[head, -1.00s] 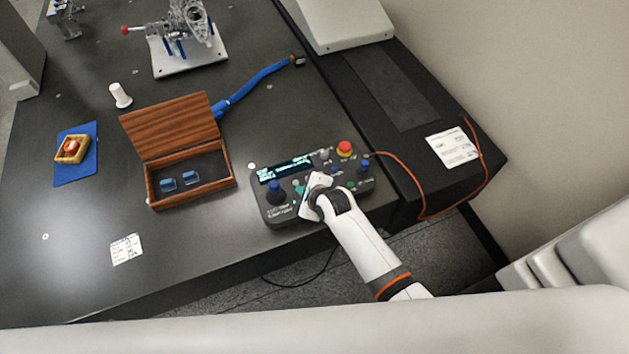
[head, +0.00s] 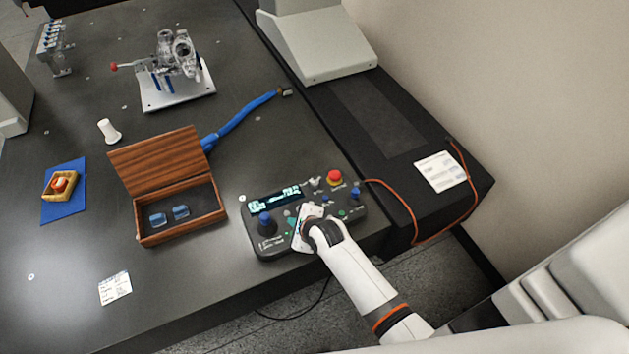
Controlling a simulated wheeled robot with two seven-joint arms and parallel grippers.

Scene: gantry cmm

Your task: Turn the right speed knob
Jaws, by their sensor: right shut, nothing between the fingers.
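The dark control box (head: 283,252) lies at the table's front right edge, with a lit display (head: 275,199). It carries a blue-topped joystick (head: 267,223) at left, a small grey knob (head: 314,183) at the upper middle and a blue knob (head: 354,194) at right. I cannot read which one is the right speed knob. My right gripper (head: 301,229) is over the middle of the box, pointing down, shut and empty. Its hand hides part of the box face, and I cannot tell whether its tips touch it. My left gripper is out of view.
A red emergency button (head: 334,177) stands at the box's top right corner. An orange cable (head: 408,208) runs off to the right. An open wooden case (head: 183,230) with blue pieces stands to the left.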

